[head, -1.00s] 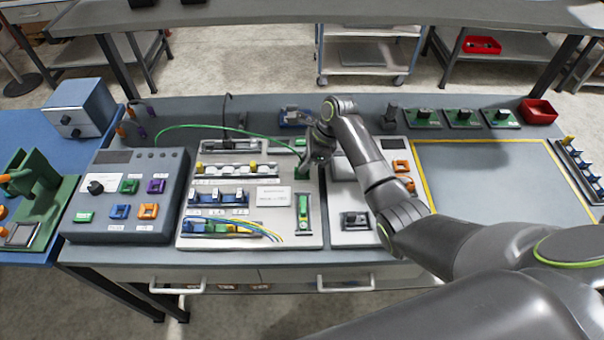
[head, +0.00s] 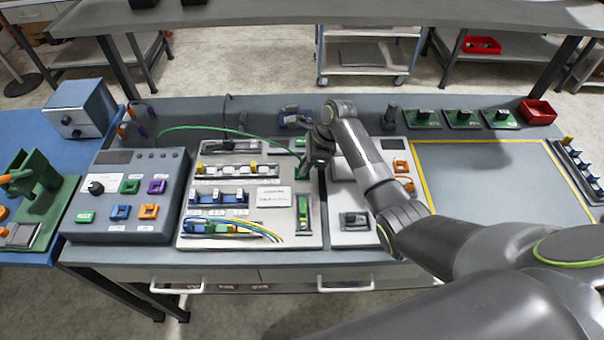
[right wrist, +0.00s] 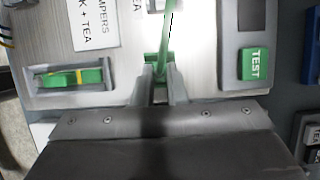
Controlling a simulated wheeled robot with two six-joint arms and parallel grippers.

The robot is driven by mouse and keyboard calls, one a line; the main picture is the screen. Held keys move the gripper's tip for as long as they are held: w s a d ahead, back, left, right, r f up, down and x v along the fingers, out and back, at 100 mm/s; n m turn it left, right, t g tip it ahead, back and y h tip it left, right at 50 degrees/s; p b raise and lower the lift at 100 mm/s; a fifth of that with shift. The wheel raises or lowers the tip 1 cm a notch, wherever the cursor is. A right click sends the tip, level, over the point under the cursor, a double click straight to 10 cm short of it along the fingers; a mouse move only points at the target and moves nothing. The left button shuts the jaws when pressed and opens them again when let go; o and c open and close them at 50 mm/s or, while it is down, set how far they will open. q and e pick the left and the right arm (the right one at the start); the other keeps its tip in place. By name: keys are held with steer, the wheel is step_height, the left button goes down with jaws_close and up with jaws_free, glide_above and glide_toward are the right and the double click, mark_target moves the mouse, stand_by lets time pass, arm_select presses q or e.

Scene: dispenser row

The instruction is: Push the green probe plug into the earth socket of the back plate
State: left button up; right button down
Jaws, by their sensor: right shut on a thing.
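My right gripper (head: 309,168) is over the right part of the light grey back plate (head: 262,172). In the right wrist view its jaws (right wrist: 160,90) are shut on the green probe plug (right wrist: 161,68). A green cable (head: 215,129) runs from the plug across to the left; it also shows in the right wrist view (right wrist: 167,40). Green shows at the fingertips, close to the plate. The jaws hide the plug's tip, and I cannot tell whether it is in a socket. I cannot make out the earth socket. My left gripper is out of view.
A green and yellow block (head: 303,213) sits in a framed slot nearer the front; it also shows in the right wrist view (right wrist: 70,77). A green TEST button (right wrist: 254,63) is on the other side. A grey control box (head: 125,195) stands left. The yellow-outlined area (head: 495,180) is clear.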

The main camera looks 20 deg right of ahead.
steer(key=shift+s+f+p, duration=0.15)
steer(key=shift+f+p, duration=0.05)
steer(key=shift+p, duration=0.2)
stand_by(0.5)
steer(key=c, duration=1.4)
jaws_free()
steer(key=shift+r, duration=0.1)
steer(key=shift+o, duration=1.1)
steer(key=shift+w, duration=0.2)
steer(key=shift+r, duration=0.1)
